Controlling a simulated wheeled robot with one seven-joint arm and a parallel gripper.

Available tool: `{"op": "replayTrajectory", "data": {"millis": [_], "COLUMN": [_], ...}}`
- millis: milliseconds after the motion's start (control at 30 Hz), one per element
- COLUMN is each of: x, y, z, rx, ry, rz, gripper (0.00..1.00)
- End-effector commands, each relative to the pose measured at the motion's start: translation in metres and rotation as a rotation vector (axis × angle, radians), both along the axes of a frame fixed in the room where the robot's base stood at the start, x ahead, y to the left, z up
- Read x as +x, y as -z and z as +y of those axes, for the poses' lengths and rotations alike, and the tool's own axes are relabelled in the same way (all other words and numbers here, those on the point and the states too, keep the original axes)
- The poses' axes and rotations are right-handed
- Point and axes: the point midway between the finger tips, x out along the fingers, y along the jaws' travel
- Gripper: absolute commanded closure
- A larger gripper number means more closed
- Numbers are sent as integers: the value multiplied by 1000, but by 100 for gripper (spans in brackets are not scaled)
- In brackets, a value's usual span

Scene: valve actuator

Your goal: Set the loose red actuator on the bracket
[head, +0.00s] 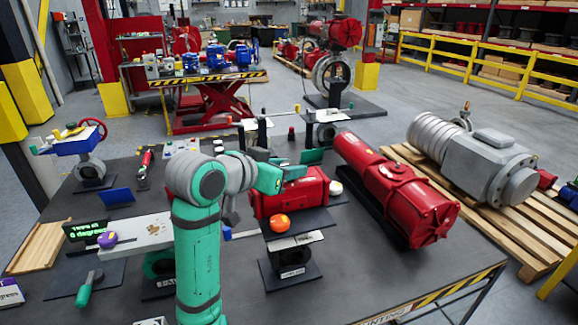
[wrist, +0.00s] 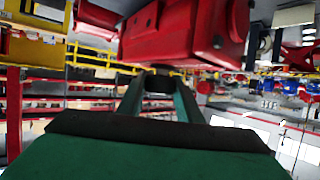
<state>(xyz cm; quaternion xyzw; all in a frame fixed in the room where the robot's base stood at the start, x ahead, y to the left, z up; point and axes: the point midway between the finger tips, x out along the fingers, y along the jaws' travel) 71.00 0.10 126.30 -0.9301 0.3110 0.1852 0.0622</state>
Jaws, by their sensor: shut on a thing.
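The loose red actuator (head: 305,193) is at the table's middle, over a dark plate on a black valve body (head: 290,262). An orange round knob (head: 279,223) shows at its front. The bracket (head: 318,219) appears as the dark flat plate under the actuator; I cannot tell whether they touch. My gripper (head: 291,171) is at the actuator's upper back side, shut on it. In the wrist view the red actuator body (wrist: 185,35) fills the upper middle, beyond the two fingers (wrist: 158,92). The exact grip contact is hidden there.
A large red actuator (head: 395,190) lies to the right, and a grey one (head: 475,160) rests on a pallet beyond. A blue-topped valve (head: 85,148) stands at left. A display (head: 85,230), purple knob (head: 107,239) and green-handled tool (head: 88,290) are front left. The front right tabletop is clear.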

Motion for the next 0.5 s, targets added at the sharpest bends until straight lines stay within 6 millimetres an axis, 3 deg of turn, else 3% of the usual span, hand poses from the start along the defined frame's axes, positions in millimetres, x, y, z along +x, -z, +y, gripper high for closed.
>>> {"op": "replayTrajectory", "data": {"millis": [200,233,300,500], "x": [0,0,0,0], "y": [1,1,1,2], "z": [0,0,0,0], "rx": [-1,-1,0,0], "ry": [-1,-1,-1,-1], "rz": [-7,-7,-6,-2], "gripper": [100,63,47,46]}}
